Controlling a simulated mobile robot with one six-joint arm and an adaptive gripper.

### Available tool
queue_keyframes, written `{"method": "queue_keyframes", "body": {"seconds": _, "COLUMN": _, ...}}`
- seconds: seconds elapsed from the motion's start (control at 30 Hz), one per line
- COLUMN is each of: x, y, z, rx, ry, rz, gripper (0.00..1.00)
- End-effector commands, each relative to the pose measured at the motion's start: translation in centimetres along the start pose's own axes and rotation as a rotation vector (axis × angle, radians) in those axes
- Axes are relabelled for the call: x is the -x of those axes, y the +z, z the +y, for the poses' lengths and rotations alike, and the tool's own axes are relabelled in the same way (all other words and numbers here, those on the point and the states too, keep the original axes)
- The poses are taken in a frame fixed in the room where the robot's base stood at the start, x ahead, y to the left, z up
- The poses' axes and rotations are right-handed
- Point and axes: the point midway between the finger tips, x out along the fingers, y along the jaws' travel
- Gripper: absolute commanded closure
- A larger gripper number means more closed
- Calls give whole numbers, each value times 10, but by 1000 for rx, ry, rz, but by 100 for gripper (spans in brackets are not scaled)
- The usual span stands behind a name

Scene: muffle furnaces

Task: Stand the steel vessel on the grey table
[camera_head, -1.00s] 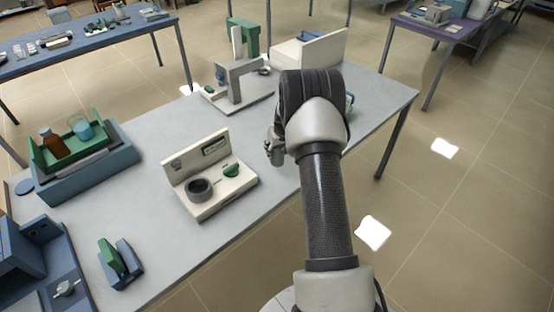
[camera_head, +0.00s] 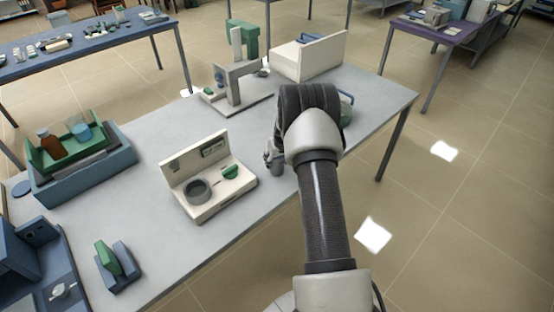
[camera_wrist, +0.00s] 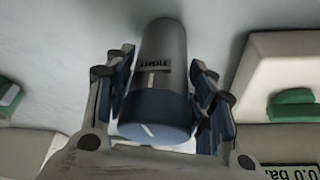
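The steel vessel (camera_wrist: 163,45) shows in the wrist view as a grey cylinder with a blue cap (camera_wrist: 155,115) towards the camera and a "TIGHT" marking on its side. My gripper (camera_wrist: 162,75) has a finger on each side of it and appears closed on it near the cap. In the head view my gripper (camera_head: 270,160) is over the grey table (camera_head: 240,133), right of the cream gauge station; my arm hides most of it and the vessel cannot be made out clearly. Whether the vessel's base touches the table cannot be told.
The cream station (camera_head: 225,190) with a dark ring holder and green knob is close to the left. Behind are a grey stand (camera_head: 235,88) and a cream box (camera_head: 308,55). A blue tray (camera_head: 100,175) with bottles sits far left. The tabletop between them is bare.

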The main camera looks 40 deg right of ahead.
Motion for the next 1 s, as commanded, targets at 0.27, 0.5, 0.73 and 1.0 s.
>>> {"method": "queue_keyframes", "body": {"seconds": 0.27, "x": 0, "y": 0, "z": 0, "rx": 0, "ry": 0, "rz": 0, "gripper": 34}}
{"method": "queue_keyframes", "body": {"seconds": 0.5, "x": 1, "y": 0, "z": 0, "rx": 0, "ry": 0, "rz": 0, "gripper": 34}}
{"method": "queue_keyframes", "body": {"seconds": 0.73, "x": 27, "y": -3, "z": 0, "rx": 1, "ry": 1, "rz": 2, "gripper": 34}}
{"method": "queue_keyframes", "body": {"seconds": 1.0, "x": 87, "y": -3, "z": 1, "rx": 0, "ry": 1, "rz": 2, "gripper": 34}}
